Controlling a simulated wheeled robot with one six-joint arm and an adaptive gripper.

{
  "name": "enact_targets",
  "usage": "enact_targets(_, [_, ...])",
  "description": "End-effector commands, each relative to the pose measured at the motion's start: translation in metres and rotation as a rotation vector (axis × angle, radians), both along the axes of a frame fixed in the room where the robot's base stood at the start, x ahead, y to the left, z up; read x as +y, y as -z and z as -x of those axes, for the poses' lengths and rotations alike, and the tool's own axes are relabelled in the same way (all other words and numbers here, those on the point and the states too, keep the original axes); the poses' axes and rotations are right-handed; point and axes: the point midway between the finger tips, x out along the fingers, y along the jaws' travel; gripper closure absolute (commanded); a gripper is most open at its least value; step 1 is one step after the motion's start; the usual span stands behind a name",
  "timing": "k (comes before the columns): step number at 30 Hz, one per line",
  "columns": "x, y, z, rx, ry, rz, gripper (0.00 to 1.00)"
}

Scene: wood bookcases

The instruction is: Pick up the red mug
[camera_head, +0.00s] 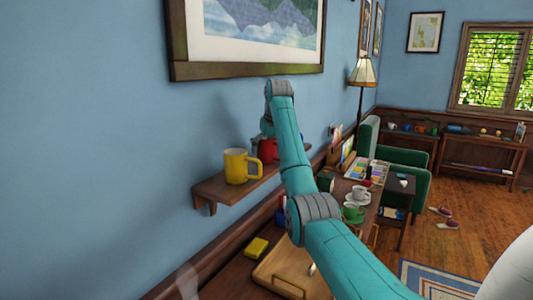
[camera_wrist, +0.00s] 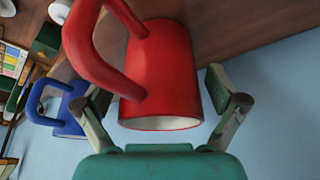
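The red mug (camera_head: 267,150) is on the wooden wall shelf, partly hidden behind my arm in the head view. In the wrist view the red mug (camera_wrist: 160,70) fills the upper middle, its handle toward the upper left and its pale rim toward me. My gripper (camera_wrist: 162,95) is open, with one finger on each side of the mug's rim end. A gap shows between the right finger and the mug; the left finger also looks apart. In the head view my gripper is mostly hidden by my arm.
A yellow mug (camera_head: 236,166) stands on the shelf (camera_head: 222,190) left of the red mug. A blue mug (camera_wrist: 68,112) shows left of my left finger in the wrist view. A framed picture (camera_head: 250,70) hangs above. A lower table with a tray (camera_head: 285,272) lies below.

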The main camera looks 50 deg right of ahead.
Motion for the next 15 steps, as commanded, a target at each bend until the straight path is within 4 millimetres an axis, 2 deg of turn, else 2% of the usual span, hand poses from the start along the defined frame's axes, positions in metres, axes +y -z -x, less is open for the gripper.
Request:
enact_targets(1, [0.0002,0.0000,-0.0001,0.000,0.000,0.000,0.25])
enact_targets(7, [0.0003,0.0001,-0.0002,0.001,0.000,-0.001,0.75])
enact_targets(15, [0.0003,-0.0029,-0.0003,-0.001,0.000,0.001,0.75])
